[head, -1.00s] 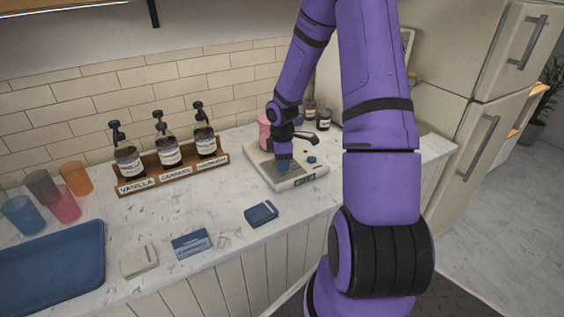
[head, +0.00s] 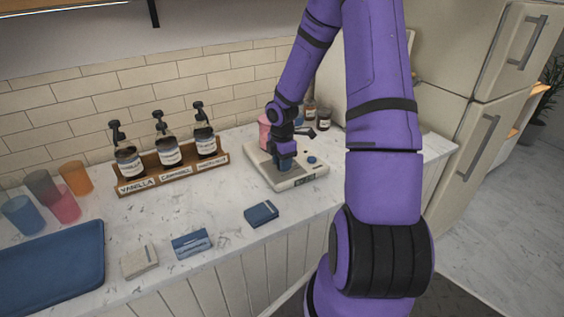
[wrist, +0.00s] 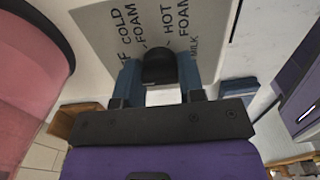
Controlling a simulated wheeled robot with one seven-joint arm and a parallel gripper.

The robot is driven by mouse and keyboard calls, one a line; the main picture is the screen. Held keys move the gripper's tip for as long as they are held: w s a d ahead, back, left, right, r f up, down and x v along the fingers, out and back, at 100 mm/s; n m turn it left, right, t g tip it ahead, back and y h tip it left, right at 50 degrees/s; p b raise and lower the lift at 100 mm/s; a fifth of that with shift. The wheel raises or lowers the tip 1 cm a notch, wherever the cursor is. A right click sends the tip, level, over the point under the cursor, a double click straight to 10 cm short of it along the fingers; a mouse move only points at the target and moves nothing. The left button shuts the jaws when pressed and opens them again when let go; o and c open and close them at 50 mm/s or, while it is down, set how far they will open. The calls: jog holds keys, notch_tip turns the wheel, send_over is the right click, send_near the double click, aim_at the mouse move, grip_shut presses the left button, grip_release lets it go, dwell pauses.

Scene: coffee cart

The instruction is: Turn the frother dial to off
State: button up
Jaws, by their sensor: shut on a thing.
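In the wrist view, my gripper's blue fingers (wrist: 159,78) are shut on the black frother dial (wrist: 158,65), one on each side. Labels around the dial read "COLD FOAM", "HOT FOAM" and "MILK", and part of "OFF" shows at the left. The dial's pointer cannot be made out. In the head view my fingers hide the dial.
A pink pitcher (head: 265,130) stands close behind the frother. A wooden rack (head: 172,178) with syrup pumps is to the left. Small dark jars (head: 323,119) stand behind. A dark blue box (head: 261,214) lies in front. The counter between rack and boxes is clear.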

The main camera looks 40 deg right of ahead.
jog(key=o, duration=0.9)
jog(key=shift+o, duration=0.2)
notch_tip(320, 180, up, 11)
jog(key=shift+f, duration=0.1)
dwell(0.3)
